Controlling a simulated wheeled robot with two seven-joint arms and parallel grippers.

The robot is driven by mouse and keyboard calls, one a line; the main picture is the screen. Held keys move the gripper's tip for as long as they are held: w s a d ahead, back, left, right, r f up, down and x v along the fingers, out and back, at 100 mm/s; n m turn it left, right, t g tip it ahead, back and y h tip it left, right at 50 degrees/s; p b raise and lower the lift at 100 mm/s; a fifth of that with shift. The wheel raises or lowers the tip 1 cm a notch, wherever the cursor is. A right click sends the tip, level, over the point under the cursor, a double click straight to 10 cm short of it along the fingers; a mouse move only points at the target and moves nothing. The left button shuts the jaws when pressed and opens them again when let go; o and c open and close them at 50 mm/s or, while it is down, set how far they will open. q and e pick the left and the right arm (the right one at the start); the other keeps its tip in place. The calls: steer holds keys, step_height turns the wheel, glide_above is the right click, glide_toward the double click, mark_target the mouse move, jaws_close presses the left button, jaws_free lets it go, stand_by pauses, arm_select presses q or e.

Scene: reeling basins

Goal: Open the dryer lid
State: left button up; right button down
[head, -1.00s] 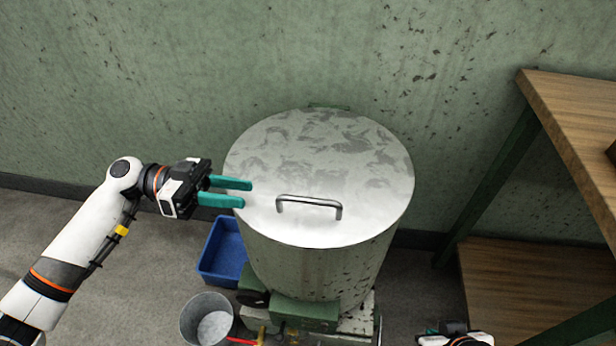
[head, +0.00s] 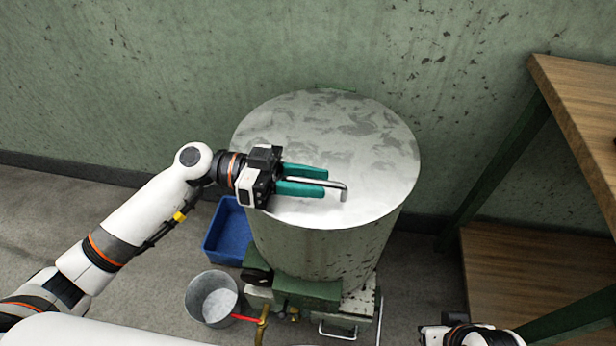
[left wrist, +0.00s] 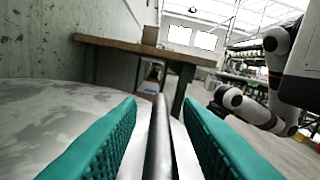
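The dryer (head: 320,250) is a round drum with a flat, worn metal lid (head: 350,130), and the lid lies shut on top. A bar handle (head: 343,190) stands near the lid's front edge. My left gripper (head: 326,181) is open with its teal fingers over the handle, hiding most of it. In the left wrist view the handle bar (left wrist: 158,140) runs between the two fingers (left wrist: 158,120), with a gap on each side. My right gripper is not clearly seen; only part of my right arm shows at the bottom right of the head view.
A blue bin (head: 228,232) and a metal bucket (head: 211,298) stand on the floor left of the dryer. A wooden shelf unit (head: 570,110) stands to the right. The green wall (head: 200,70) is close behind the dryer.

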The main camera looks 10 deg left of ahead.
arm_select(q)
jaws_close()
